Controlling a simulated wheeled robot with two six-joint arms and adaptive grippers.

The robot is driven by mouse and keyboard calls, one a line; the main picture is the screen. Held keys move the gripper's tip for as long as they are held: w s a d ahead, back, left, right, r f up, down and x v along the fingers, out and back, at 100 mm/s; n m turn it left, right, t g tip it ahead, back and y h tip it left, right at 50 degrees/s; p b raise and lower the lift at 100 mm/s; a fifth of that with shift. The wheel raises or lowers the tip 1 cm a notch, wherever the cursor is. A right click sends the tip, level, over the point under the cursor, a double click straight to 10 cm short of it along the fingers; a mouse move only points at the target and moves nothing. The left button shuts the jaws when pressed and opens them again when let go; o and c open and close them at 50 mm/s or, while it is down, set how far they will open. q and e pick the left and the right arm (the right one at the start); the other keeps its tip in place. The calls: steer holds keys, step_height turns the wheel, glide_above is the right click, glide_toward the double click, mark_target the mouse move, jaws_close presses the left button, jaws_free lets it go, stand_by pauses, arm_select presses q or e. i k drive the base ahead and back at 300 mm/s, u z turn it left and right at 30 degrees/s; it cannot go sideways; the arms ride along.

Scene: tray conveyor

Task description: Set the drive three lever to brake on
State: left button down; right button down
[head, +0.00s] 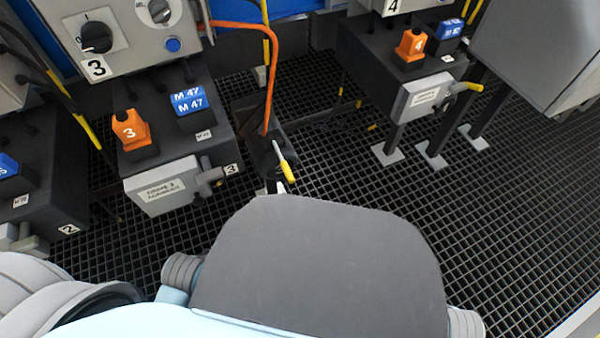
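The drive three unit is a dark box with an orange "3" block (131,130), left of centre in the head view. A grey plate (162,187) is on its front, with a grey fitting (209,178) at the plate's right end. To the right, a lever (286,165) with a pale shaft and yellow end slants down to the right by a black post (263,150). I cannot tell whether it belongs to drive three, or read its brake setting.
The drive four unit, with an orange "4" block (411,46) and a yellow-ended lever (468,88), stands at upper right. An orange cable (274,75) runs down to the black post. A grey cabinet (540,50) fills the upper right corner. Black grating (500,200) covers the floor.

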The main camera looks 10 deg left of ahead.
mark_target(287, 171)
steer(key=k, duration=0.5)
steer(key=z, duration=0.85)
steer(key=i, duration=0.95)
steer(key=u, duration=2.55)
